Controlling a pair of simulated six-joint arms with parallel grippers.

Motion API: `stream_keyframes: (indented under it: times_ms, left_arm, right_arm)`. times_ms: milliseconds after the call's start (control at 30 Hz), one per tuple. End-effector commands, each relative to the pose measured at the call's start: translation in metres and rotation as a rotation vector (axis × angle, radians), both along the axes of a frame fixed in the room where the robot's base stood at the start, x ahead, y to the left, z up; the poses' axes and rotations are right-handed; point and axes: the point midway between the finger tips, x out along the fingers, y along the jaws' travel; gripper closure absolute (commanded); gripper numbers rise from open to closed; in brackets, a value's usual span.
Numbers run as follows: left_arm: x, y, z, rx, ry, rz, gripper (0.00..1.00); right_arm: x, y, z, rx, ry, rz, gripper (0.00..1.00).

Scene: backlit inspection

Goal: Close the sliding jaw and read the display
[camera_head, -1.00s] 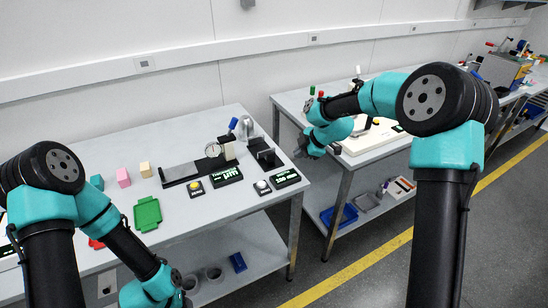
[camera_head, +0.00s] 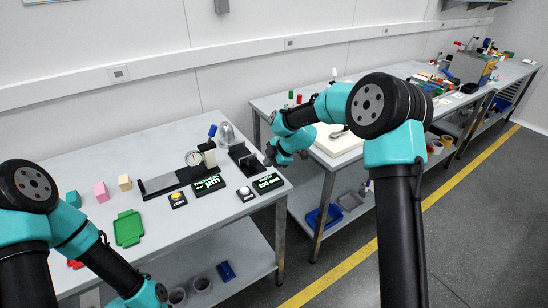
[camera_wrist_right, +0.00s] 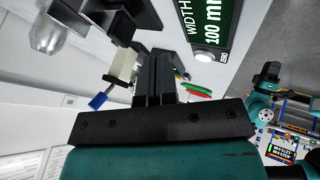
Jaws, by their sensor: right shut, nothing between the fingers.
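The black width gauge with its sliding jaw (camera_head: 247,163) is at the right end of the left table. In the right wrist view the display (camera_wrist_right: 213,22) reads 100 mm WIDTH, and dark gauge parts (camera_wrist_right: 128,22) show at the top. My right gripper (camera_head: 268,158) is at the gauge's right side, above the table's right edge. Its fingers (camera_wrist_right: 155,72) are together and empty; contact with the jaw cannot be told. My left arm enters at the left, but its gripper is out of frame.
A silver dome (camera_head: 226,133) is behind. A white button box (camera_head: 245,193), yellow button box (camera_head: 178,199) and green tray (camera_head: 128,228) lie in front.

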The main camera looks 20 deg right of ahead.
Motion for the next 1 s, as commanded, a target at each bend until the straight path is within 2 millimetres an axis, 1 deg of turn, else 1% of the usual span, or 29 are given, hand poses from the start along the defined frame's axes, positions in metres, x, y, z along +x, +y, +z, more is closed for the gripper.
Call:
stream_keyframes:
  times_ms: [100, 267, 300, 400, 567, 700, 1000]
  left_arm:
    - [0.0, 0.0, 0.0, 0.0, 0.0, 0.0, 0.57]
    - [0.0, 0.0, 0.0, 0.0, 0.0, 0.0, 0.57]
    - [0.0, 0.0, 0.0, 0.0, 0.0, 0.0, 0.57]
    - [0.0, 0.0, 0.0, 0.0, 0.0, 0.0, 0.57]
    - [0.0, 0.0, 0.0, 0.0, 0.0, 0.0, 0.57]
    - [0.0, 0.0, 0.0, 0.0, 0.0, 0.0, 0.57]
    - [0.0, 0.0, 0.0, 0.0, 0.0, 0.0, 0.57]
  right_arm:
    - [0.007, 0.011, -0.018, 0.0, 0.003, 0.001, 1.0]
    - [0.016, 0.025, -0.039, 0.0, 0.002, 0.001, 1.0]
    - [0.023, 0.026, -0.037, 0.0, -0.002, 0.0, 1.0]
    - [0.036, 0.03, -0.037, 0.0, -0.002, 0.001, 1.0]
    - [0.05, 0.034, -0.036, 0.001, -0.001, 0.001, 1.0]
    - [0.053, 0.035, -0.036, 0.0, 0.0, 0.0, 1.0]
    - [0.054, 0.034, -0.036, 0.001, 0.0, -0.001, 1.0]
